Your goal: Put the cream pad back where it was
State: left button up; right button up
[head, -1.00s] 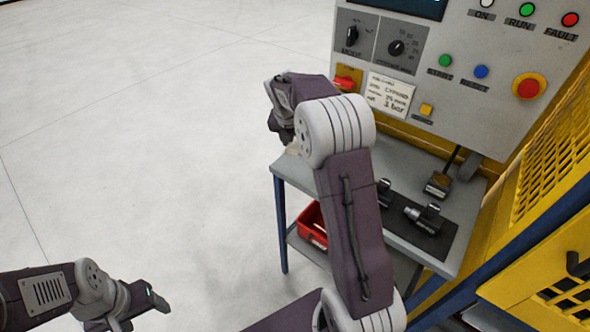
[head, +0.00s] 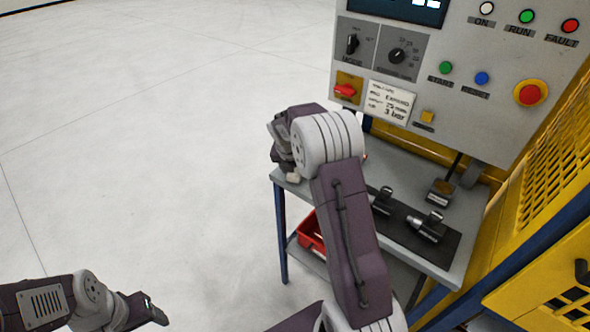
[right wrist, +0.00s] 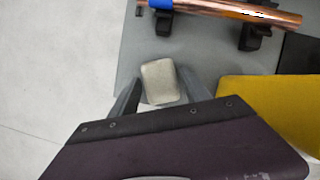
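The cream pad (right wrist: 160,78) is a small rounded block between the two fingers of my right gripper (right wrist: 160,82) in the right wrist view. Both fingers meet its sides. In the head view the pad (head: 293,177) shows just below my right gripper (head: 284,160), at the left front corner of the grey table (head: 330,198). I cannot tell whether the pad touches the tabletop. My left gripper (head: 155,310) is low at the left, over the floor and far from the pad; its finger opening is unclear.
A copper tube (right wrist: 215,8) with a blue band lies on black supports (right wrist: 255,36). Metal fittings (head: 428,226) sit on a dark mat (head: 408,238). A control panel (head: 450,75) stands behind the table. A red bin (head: 311,232) is on the lower shelf. Open floor lies left.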

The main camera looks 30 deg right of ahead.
jog(key=shift+o, duration=0.3)
jog(key=shift+r, duration=0.1)
jog(key=p+v, duration=0.1)
jog(key=v, duration=1.1)
jog(key=s+a+f+m+y, duration=0.1)
jog(key=s+a+f+m, duration=0.3)
jog(key=s+m, duration=0.3)
jog(key=s+a+f+m+g+y, duration=0.1)
jog(key=s+a+f+m, duration=0.3)
jog(key=s+m, duration=0.3)
jog(key=s+a+f+m+g+y, duration=0.1)
jog(key=s+a+f+m, duration=0.2)
jog(key=s+m, duration=0.4)
jog(key=f+m, duration=0.1)
jog(key=m, duration=0.5)
jog(key=shift+s+a, duration=0.35)
jog(key=shift+a, duration=0.05)
